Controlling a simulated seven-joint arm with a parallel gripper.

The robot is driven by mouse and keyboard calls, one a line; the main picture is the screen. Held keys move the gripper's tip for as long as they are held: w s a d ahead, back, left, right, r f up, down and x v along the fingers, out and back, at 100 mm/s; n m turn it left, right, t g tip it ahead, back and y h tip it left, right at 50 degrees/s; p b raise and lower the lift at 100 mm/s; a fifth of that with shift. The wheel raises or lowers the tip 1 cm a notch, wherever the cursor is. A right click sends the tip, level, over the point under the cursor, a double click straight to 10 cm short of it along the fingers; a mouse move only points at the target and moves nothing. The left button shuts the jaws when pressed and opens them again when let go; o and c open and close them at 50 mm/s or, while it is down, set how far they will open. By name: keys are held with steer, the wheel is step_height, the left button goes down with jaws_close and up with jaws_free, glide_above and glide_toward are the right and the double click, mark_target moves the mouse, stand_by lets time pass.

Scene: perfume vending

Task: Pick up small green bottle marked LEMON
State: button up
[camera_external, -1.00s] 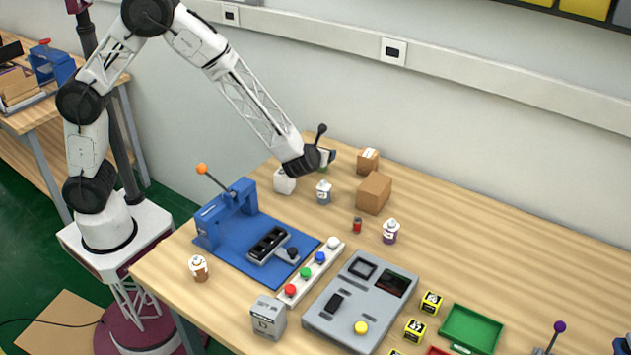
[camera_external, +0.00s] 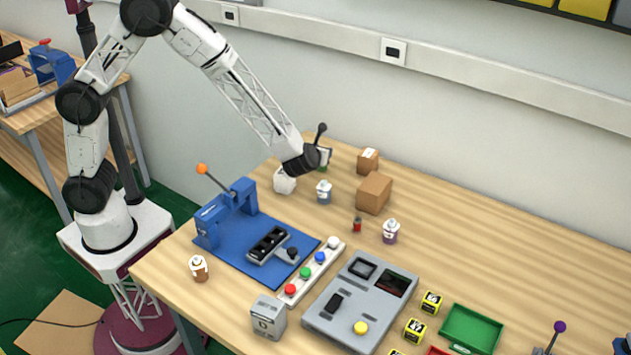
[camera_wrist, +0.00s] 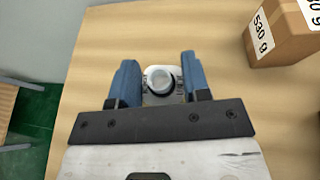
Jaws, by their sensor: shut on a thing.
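A small bottle with a grey-white cap (camera_wrist: 162,79) sits between the blue fingers of my gripper (camera_wrist: 158,83) in the wrist view, seen from above. My gripper is shut on it. In the external view, its white and green body (camera_external: 324,159) shows just past the dark end of my arm at the far side of the table. The rest of the bottle is hidden by my wrist, and its label cannot be read. It seems to be at table level.
A brown box (camera_external: 374,192) and a smaller box (camera_external: 368,160) stand right of my gripper. A grey-blue bottle (camera_external: 324,192) and a white item (camera_external: 284,181) stand in front. The blue press (camera_external: 225,213) and grey console (camera_external: 360,300) are nearer.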

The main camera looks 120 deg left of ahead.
steer(key=shift+r, duration=0.65)
step_height(320, 180, up, 2)
steer(key=s+d+r, duration=0.1)
steer(key=s+d, duration=0.9)
steer(key=d, duration=0.1)
steer(key=shift+s+d+r, duration=0.2)
steer(key=shift+s+d, duration=0.1)
steer(key=shift+s, duration=0.1)
